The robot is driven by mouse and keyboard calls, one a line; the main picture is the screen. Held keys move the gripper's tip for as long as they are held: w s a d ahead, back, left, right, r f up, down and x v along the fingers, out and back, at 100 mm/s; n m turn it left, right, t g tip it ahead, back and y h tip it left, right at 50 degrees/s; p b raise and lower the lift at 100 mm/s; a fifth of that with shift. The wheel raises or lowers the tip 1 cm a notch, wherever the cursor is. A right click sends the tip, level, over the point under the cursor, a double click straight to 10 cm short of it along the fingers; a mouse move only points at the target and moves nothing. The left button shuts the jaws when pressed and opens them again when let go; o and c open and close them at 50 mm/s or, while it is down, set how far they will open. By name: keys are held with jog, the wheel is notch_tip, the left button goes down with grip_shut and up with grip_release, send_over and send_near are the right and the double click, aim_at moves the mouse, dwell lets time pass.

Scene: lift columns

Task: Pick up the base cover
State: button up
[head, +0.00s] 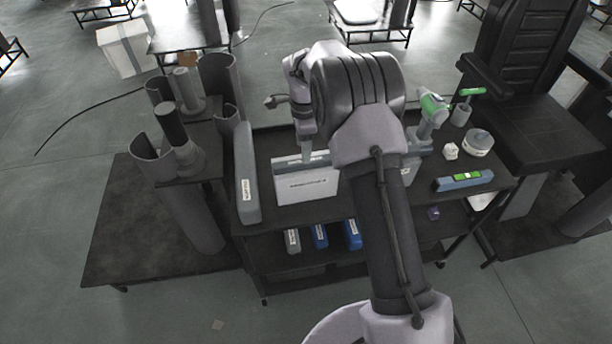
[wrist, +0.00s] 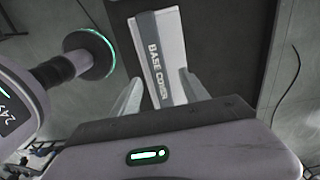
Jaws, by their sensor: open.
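The base cover (head: 305,186) is a white, box-like panel with a grey top edge, standing upright on the dark cart top in the head view. In the wrist view the base cover (wrist: 170,38) shows its white face and a grey strip lettered "BASE COVER". My gripper (head: 306,150) points down at its top edge. In the wrist view my gripper (wrist: 160,92) is open, with one finger on each side of the cover's near end. I cannot tell whether either finger touches it. My arm hides part of the cart behind and right of the cover.
A long grey panel (head: 246,178) stands along the cart's left edge. A green-and-grey tool (head: 433,108), a round white container (head: 478,142) and a level (head: 463,181) lie on the right. Blue items (head: 320,235) sit on the lower shelf. A column stand (head: 180,150) is left.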

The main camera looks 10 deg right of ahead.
aim_at(305, 175)
jog(key=f, duration=0.4)
jog(key=shift+s+d+f+b, duration=0.1)
jog(key=shift+d+f+b, duration=0.2)
jog(key=shift+f+b, duration=0.1)
jog(key=shift+r, duration=0.1)
grip_shut()
dwell(0.8)
